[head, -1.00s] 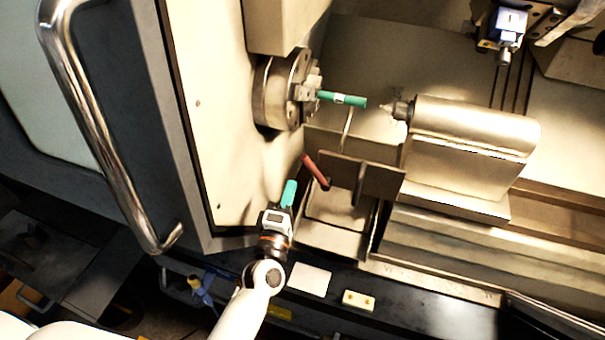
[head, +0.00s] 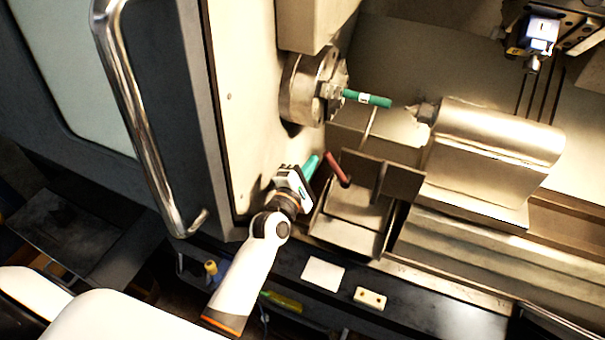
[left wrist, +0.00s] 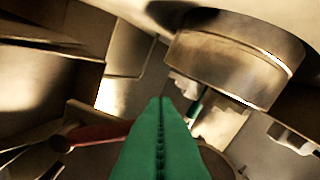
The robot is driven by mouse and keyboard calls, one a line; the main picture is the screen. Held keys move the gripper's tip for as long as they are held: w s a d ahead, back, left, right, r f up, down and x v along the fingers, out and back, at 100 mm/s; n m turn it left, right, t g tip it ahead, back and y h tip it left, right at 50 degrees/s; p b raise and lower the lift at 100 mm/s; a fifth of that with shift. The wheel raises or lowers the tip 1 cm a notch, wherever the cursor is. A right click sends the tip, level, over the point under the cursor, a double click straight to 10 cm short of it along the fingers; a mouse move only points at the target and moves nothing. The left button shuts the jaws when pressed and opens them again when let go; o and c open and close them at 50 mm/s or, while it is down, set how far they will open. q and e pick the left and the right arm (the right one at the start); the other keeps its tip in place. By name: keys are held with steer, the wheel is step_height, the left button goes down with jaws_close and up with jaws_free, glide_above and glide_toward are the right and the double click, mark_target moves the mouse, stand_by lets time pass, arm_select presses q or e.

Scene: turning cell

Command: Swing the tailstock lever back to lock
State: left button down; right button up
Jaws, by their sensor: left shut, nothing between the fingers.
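The red lever (head: 337,169) stands at the front of the machine, by the left end of a grey plate, tilted with its top to the left. It also shows in the left wrist view (left wrist: 98,134), left of the fingers. The tailstock (head: 500,132) stands to the right, its pointed centre toward the chuck. My left gripper (head: 315,158) has green fingers, shut and empty. The fingertips are just left of the lever's top in the head view; I cannot tell if they touch it. My right gripper is out of view.
The chuck (head: 306,87) holds a green bar (head: 367,98) above the lever. The door with its chrome handle (head: 146,130) is at left. A white card (head: 323,274) and a small cream block (head: 370,298) lie on the front ledge.

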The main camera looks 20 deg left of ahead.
arm_select(q)
steer(key=shift+w, duration=0.55)
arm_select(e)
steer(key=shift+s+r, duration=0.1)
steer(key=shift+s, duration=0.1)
arm_select(q)
steer(key=shift+d+r, duration=0.15)
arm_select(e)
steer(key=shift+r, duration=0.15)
